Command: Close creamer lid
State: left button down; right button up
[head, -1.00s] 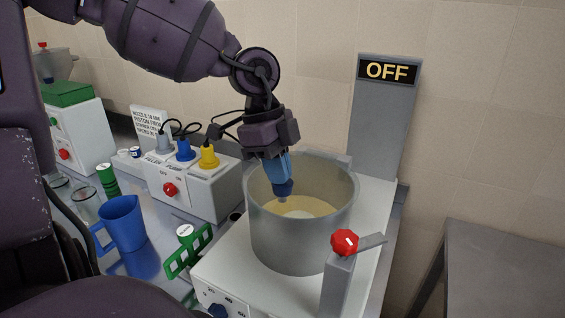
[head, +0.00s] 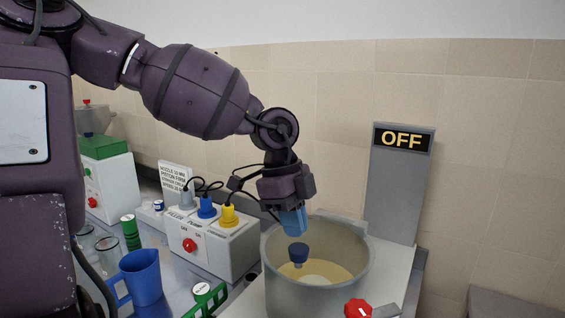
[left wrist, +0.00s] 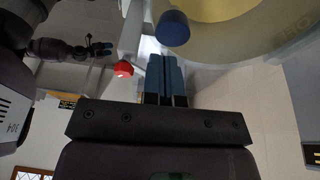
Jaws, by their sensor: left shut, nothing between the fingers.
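The creamer looks like the round steel vat (head: 277,292) with pale yellow liquid inside. A dark blue knob (head: 298,254) shows inside the vat, just below my left gripper (head: 293,222), whose blue fingers are shut and empty over the rim. In the left wrist view the shut fingers (left wrist: 165,75) point toward the knob (left wrist: 172,28), with the vat (left wrist: 270,40) beyond. I cannot make out a separate lid or tell what the knob is fixed to. What looks like my right gripper (left wrist: 103,48) shows small at the left wrist view's upper left; its jaws are unclear.
An OFF sign (head: 402,138) stands on a grey post behind the vat. A red knob (head: 358,308) is in front. A control box (head: 210,245) with coloured plugs, a blue jug (head: 142,277) and a green rack (head: 206,299) stand to the left.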

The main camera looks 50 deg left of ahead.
pick_arm(q)
jog(key=shift+r, duration=0.75)
jog(key=shift+d+r, duration=0.1)
jog(key=shift+r, duration=0.25)
jog(key=s+p+v, duration=0.1)
jog(key=v, duration=0.7)
jog(key=shift+a+r, duration=0.25)
jog(key=shift+r, duration=0.1)
pick_arm(e)
jog(key=shift+s+d+r, duration=0.15)
jog(key=shift+d+r, duration=0.15)
jog(key=shift+r, duration=0.4)
pick_arm(q)
jog(key=shift+s, duration=0.1)
